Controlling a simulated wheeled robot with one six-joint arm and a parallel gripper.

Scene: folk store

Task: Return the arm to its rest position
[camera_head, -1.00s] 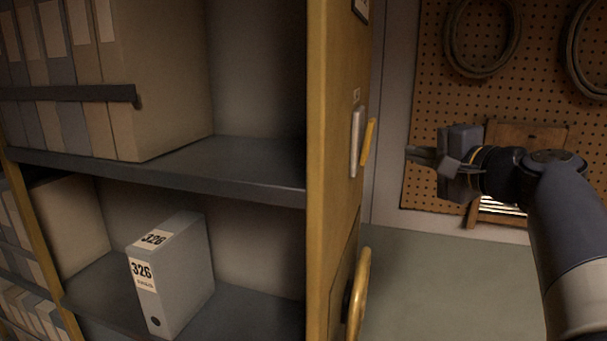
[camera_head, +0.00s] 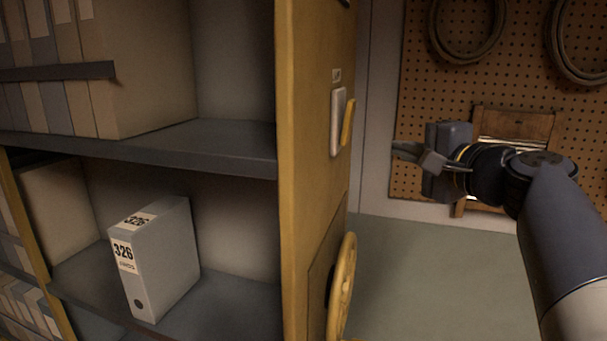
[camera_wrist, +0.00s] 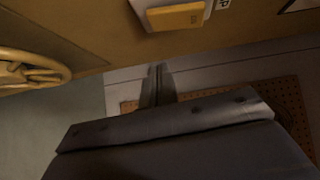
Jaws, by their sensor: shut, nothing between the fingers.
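My gripper (camera_head: 406,151) is at the right in the head view, at the end of my bent arm. It points left toward the yellow end panel (camera_head: 301,120) of the shelving and is apart from it. Its fingers are together and hold nothing. In the wrist view the closed fingers (camera_wrist: 157,84) show above the dark gripper body, with the end panel and its yellow lever beyond.
A grey box file marked 326 (camera_head: 155,262) stands on the lower shelf. A yellow handwheel (camera_head: 342,287) and a yellow lever (camera_head: 348,122) stick out from the end panel. A pegboard (camera_head: 412,95) with hanging coils is behind my arm. The green floor between is clear.

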